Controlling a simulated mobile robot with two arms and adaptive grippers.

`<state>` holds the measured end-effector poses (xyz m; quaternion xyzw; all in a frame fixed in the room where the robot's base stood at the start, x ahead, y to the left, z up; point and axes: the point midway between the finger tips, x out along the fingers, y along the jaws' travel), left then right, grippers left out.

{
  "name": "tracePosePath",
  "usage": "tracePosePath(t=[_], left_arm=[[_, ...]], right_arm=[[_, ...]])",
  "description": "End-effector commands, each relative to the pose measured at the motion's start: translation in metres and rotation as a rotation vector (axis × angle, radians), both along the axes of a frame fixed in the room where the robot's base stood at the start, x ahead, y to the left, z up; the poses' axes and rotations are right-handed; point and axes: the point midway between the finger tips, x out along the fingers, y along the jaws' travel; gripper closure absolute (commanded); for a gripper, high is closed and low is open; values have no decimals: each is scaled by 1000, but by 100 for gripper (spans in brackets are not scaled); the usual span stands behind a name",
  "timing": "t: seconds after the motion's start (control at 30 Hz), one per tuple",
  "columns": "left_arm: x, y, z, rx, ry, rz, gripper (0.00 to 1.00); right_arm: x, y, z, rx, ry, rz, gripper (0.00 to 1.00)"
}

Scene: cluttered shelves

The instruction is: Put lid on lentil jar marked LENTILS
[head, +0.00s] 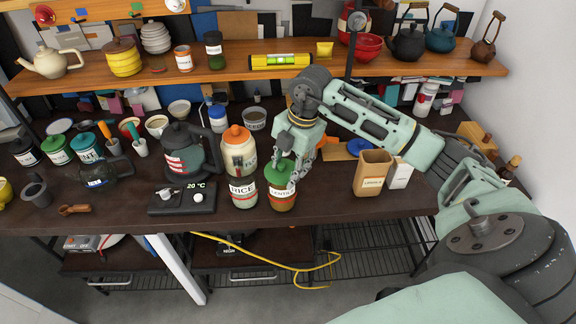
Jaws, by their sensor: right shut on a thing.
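The jar marked LENTILS (282,203) stands upright near the front edge of the dark counter, its white label facing me. A green lid (276,173) is at the jar's mouth; I cannot tell whether it is fully seated or held just above. My right gripper (287,169) reaches in from the right and down over the jar, shut on the green lid. Its fingertips are partly hidden against the lid. My left gripper is not in view.
The RICE jar (242,195) stands close left of the lentil jar, with an orange-lidded jar (239,150) behind it. A black scale (183,199) is farther left. A tan box (372,173) stands to the right. The counter between lentil jar and box is clear.

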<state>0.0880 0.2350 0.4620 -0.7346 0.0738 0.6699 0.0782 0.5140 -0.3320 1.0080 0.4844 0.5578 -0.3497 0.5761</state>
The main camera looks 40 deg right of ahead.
Motion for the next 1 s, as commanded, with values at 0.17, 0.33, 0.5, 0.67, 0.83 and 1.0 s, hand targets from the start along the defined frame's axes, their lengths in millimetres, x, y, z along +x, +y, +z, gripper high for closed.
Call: tracePosePath(t=[0.17, 0.33, 0.5, 0.67, 0.83, 1.0], left_arm=[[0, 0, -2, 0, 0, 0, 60], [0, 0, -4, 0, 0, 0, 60], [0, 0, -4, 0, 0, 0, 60], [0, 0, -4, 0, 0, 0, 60], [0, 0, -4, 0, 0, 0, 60], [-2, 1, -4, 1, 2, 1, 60]], right_arm=[[0, 0, -3, 0, 0, 0, 83], [0, 0, -6, 0, 0, 0, 83], [0, 0, -5, 0, 0, 0, 44], [0, 0, -5, 0, 0, 0, 35], [0, 0, -5, 0, 0, 0, 35], [0, -1, 1, 0, -2, 0, 35]])
